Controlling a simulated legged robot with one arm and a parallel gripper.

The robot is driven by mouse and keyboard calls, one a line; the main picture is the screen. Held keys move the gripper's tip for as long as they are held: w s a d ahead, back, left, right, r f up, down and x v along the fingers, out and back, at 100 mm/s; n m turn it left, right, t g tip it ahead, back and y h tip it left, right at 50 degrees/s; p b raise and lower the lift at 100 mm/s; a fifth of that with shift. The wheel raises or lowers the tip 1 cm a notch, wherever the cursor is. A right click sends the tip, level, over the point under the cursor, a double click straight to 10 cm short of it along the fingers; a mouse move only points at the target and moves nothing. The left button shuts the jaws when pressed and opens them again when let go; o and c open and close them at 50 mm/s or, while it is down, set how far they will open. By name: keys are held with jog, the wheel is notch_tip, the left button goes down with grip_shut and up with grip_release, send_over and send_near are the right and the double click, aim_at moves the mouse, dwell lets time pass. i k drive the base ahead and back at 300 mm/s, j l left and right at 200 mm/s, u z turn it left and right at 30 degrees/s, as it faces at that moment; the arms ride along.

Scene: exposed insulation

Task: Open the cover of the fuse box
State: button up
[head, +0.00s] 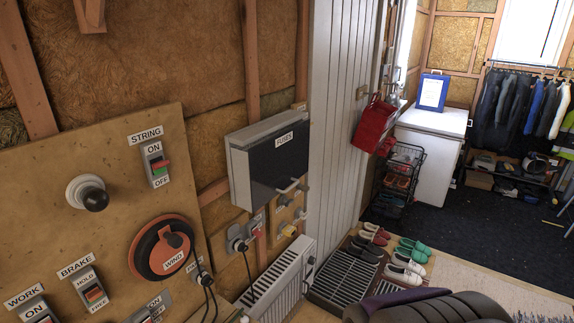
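The fuse box (238,175) is a light grey case mounted on the insulated wall, left of the white panelled door. Its dark front cover (272,162) carries a white "FUSES" label near the top and looks shut. A small light bar handle (289,187) sits at the cover's lower right edge. The inside of the box is hidden. My gripper is not in view.
A wooden control panel (60,160) with switches and a knob is at left. Below the box are sockets (236,240) with cables and a white radiator (280,282). Several shoes (403,270) lie on the floor. A dark ribbed object (440,308) fills the bottom right.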

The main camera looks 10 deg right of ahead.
aim_at(268, 167)
jog(key=i+l+z, duration=0.2)
jog(key=i+l, duration=0.45)
jog(key=i, duration=0.15)
